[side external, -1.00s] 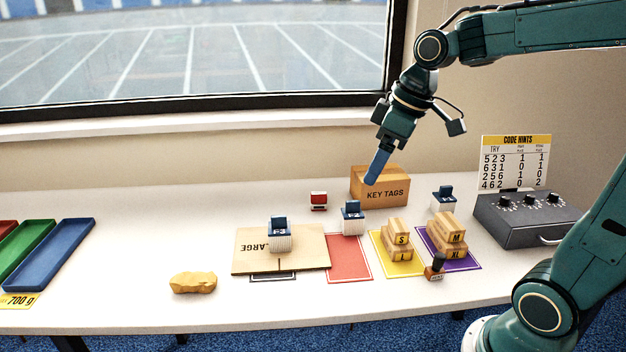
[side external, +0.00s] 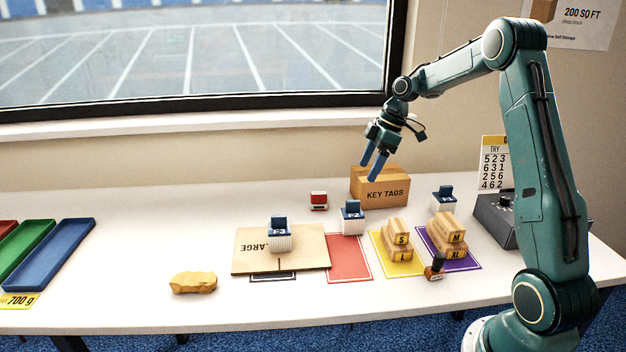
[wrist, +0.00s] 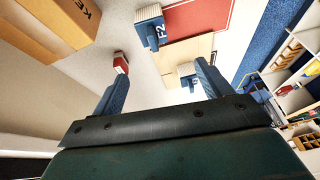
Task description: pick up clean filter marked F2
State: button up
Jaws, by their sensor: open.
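The filter marked F2 is a white ribbed block with a blue top; in the wrist view it (wrist: 150,28) shows its F2 label near the top. In the side view this filter (side external: 352,218) stands upright at the back edge of the red mat (side external: 348,260). My gripper (side external: 371,172) is open and empty, high above the table by the cardboard box, above and apart from the filter. Its two blue fingers (wrist: 160,84) are spread in the wrist view, with nothing between them. A similar filter (side external: 279,236) stands on the wooden LARGE board; another (side external: 444,200) stands back right.
The KEY TAGS box (side external: 380,188) stands behind the F2 filter. A small red-and-white object (side external: 318,201) is left of it. Small cartons (side external: 397,240) stand on the yellow mat, others (side external: 447,236) on the purple mat. A stamp (side external: 435,267) is in front.

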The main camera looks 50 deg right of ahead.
jog(key=shift+d+f, duration=0.8)
jog(key=shift+d, duration=0.15)
send_near(349, 212)
jog(key=shift+w+a+f, duration=0.1)
jog(key=shift+w+f, duration=0.1)
jog(key=shift+f, duration=0.55)
jog(key=shift+w+d+f, duration=0.1)
jog(key=shift+w+f, duration=0.1)
jog(key=shift+f, duration=0.55)
jog(key=shift+w+a+f, duration=0.1)
jog(key=shift+w+f, duration=0.1)
jog(key=shift+f, duration=0.55)
jog(key=shift+f, duration=0.1)
jog(key=shift+a+x, duration=0.2)
jog(key=shift+x, duration=2.3)
jog(key=shift+c, duration=0.3)
jog(key=c, duration=1)
